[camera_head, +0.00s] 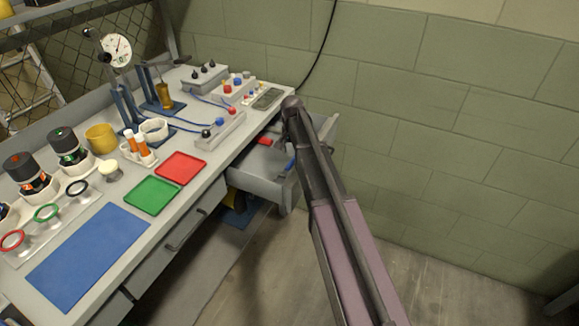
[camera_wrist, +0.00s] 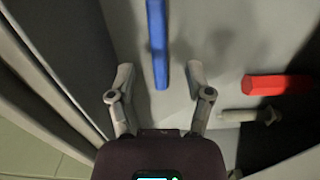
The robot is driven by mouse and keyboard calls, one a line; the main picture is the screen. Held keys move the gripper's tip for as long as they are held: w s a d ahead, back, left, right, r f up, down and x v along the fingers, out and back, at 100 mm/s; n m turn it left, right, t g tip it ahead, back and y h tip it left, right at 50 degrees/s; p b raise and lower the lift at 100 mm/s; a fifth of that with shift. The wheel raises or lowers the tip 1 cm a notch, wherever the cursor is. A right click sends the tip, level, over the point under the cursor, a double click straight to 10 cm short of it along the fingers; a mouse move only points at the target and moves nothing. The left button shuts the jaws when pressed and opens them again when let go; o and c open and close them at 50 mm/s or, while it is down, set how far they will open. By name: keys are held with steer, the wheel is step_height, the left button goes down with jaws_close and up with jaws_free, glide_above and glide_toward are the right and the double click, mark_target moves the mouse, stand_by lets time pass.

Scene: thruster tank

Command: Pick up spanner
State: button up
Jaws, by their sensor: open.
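My gripper (camera_wrist: 160,74) is open and empty in the wrist view, its two fingers spread over the inside of the open drawer (camera_head: 262,181). A grey metal tool (camera_wrist: 245,115), which looks like the spanner, lies in the drawer to the right of the right finger, apart from it. A blue bar-shaped thing (camera_wrist: 157,40) lies with its near end between the fingers in the picture; I cannot tell whether they touch. A red bar-shaped thing (camera_wrist: 278,85) lies just above the grey tool. In the head view my arm hides part of the drawer, and I cannot make out the spanner.
The drawer sits open under the right end of the workbench (camera_head: 87,254), close to the block wall (camera_head: 420,110). Green (camera_head: 152,192) and red (camera_head: 181,168) trays lie on the bench top. The floor (camera_head: 262,270) in front is clear.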

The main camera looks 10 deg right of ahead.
mark_target(292, 160)
steer(key=shift+d+f+b, duration=0.1)
steer(key=shift+f+b, duration=1.65)
steer(key=shift+f, duration=0.25)
jaws_close()
